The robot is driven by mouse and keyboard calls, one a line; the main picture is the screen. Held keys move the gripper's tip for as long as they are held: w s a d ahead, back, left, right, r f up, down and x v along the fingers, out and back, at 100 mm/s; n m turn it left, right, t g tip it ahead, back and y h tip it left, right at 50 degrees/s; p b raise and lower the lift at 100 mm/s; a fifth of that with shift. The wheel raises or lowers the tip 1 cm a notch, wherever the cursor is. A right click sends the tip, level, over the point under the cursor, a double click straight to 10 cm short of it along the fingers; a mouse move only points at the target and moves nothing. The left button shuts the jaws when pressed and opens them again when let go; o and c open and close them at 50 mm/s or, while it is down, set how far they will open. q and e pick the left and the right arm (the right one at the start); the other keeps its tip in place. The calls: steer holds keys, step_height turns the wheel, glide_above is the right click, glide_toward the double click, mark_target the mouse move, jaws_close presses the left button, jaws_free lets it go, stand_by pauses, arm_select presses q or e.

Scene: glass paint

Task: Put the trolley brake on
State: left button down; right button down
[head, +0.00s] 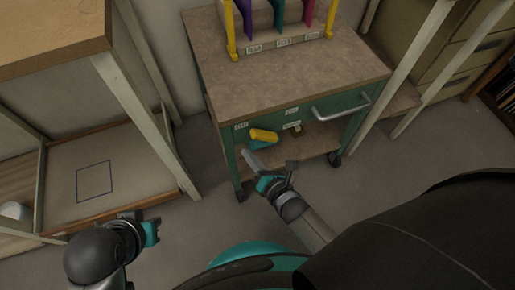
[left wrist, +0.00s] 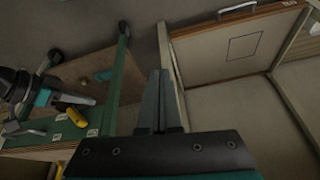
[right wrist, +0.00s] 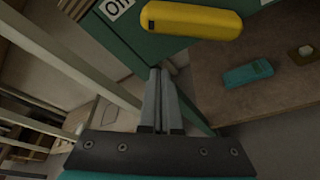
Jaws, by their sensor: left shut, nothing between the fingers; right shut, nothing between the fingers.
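The trolley (head: 290,85) is green with a brown top and stands on dark casters. A yellow lever (head: 264,135) sticks out from the lower part of its green front; it also shows large in the right wrist view (right wrist: 190,20), beside a partly cut-off white label (right wrist: 115,8). My right gripper (head: 248,157) is shut and empty, just below the lever in the head view and apart from it in the right wrist view. My left gripper (left wrist: 159,75) is shut and empty, away from the trolley near the wooden shelf unit at the left.
A teal item (right wrist: 248,73) and a small brownish item (right wrist: 301,54) lie on the trolley's lower shelf. A silver handle (head: 341,108) juts from the trolley's front. A shelf unit's pale post (head: 145,120) stands at the left. Floor (head: 215,222) before the trolley is clear.

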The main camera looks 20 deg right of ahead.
mark_target(264, 135)
arm_select(q)
steer(key=shift+f+p, duration=0.35)
arm_select(e)
steer(key=shift+w+d+r, duration=0.15)
steer(key=shift+d+r, duration=0.45)
steer(key=shift+r, duration=0.15)
steer(key=shift+w+d+r, duration=0.1)
steer(key=shift+d+r, duration=0.5)
steer(key=shift+r, duration=0.15)
steer(key=shift+d+r, duration=0.1)
